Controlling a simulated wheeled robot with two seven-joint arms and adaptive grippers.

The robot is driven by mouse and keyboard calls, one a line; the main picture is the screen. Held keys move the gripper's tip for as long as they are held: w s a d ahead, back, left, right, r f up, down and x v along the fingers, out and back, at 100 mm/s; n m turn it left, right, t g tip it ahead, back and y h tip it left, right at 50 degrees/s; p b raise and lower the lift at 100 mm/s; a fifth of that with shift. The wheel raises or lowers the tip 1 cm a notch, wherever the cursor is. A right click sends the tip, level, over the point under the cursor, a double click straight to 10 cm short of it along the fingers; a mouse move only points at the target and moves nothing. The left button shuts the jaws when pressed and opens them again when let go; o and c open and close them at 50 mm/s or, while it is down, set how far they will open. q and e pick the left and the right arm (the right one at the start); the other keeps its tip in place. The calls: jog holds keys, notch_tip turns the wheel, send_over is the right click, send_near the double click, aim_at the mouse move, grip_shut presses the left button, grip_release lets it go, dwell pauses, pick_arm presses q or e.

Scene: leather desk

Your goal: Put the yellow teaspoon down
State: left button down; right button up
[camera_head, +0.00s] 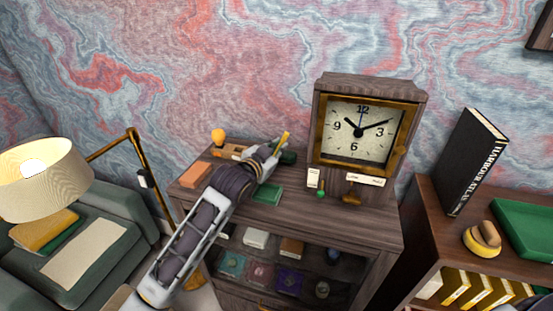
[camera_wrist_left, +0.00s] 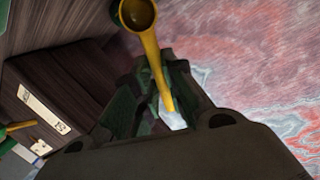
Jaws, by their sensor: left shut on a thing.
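The yellow teaspoon (camera_head: 286,139) is in my left gripper (camera_head: 272,158), above the top of the dark wooden cabinet (camera_head: 290,222). In the left wrist view the yellow teaspoon (camera_wrist_left: 153,62) stands out past the fingers, its bowl at the top of the picture and its handle running down between them. My left gripper (camera_wrist_left: 165,108) is shut on the handle. The handle's end is partly hidden by the gripper. My right gripper is not in view.
A large clock (camera_head: 358,130) stands at the cabinet's back, right of my gripper. A green box (camera_head: 267,194), an orange-brown block (camera_head: 195,174) and a small wooden tray (camera_head: 229,152) are on the cabinet top. Bare wood shows toward its front right. A lamp (camera_head: 40,180) stands left.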

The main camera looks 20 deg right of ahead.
pick_arm(q)
jog(key=shift+f, duration=1.75)
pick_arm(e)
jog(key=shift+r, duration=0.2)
pick_arm(q)
jog(key=shift+f, duration=0.15)
jog(key=c, duration=1.5)
grip_release()
jog(key=shift+s, duration=0.1)
jog(key=shift+b+v, duration=0.6)
jog(key=shift+v, duration=5.35)
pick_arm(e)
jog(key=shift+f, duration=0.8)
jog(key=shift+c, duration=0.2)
